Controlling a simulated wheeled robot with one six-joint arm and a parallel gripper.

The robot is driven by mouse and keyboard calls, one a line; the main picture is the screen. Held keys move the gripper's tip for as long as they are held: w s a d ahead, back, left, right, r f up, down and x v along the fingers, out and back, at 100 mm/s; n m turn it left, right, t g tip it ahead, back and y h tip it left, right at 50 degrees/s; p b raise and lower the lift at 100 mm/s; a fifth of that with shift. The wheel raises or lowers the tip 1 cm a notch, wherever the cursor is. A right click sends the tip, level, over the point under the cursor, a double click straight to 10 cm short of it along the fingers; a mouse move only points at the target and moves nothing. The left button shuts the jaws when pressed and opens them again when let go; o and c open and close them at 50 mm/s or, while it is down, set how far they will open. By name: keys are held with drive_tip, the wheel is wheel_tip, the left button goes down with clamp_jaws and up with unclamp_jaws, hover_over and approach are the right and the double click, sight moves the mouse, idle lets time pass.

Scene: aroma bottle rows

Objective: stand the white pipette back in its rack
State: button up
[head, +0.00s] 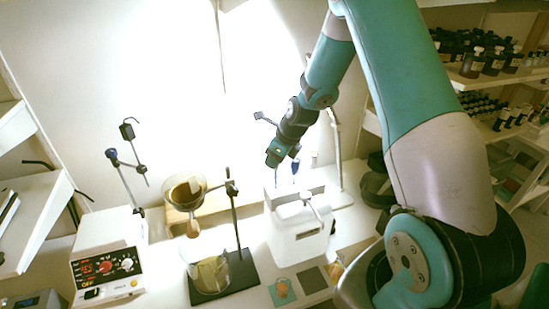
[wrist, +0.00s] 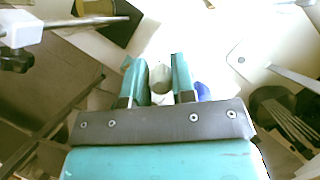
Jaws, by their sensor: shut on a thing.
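My gripper (head: 277,156) is above the white boxy unit in the middle of the bench in the head view. In the wrist view its two teal fingers (wrist: 156,78) are closed on a pale rounded thing (wrist: 160,74), which looks like the top of the white pipette. The pipette's lower part is hidden in the wrist view, and its tilt cannot be told. A blue-topped pipette (head: 295,167) stands just right of my gripper, and its blue top (wrist: 203,92) also shows beside the right finger. The rack beneath them is hard to make out against the white unit.
A white boxy unit (head: 296,244) stands below my gripper. Bottle shelves (head: 490,75) line the right.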

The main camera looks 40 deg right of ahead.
drive_tip(key=shift+f, duration=0.15)
drive_tip(key=shift+f+b, duration=0.7)
drive_tip(key=shift+f, duration=0.25)
drive_tip(key=o, duration=0.7)
drive_tip(key=shift+c, duration=0.2)
drive_tip(key=shift+r, duration=0.15)
drive_tip(key=p+v, duration=0.4)
drive_tip(key=shift+s+d+r, duration=0.1)
drive_tip(key=shift+s+r, duration=0.1)
drive_tip(key=shift+r, duration=0.15)
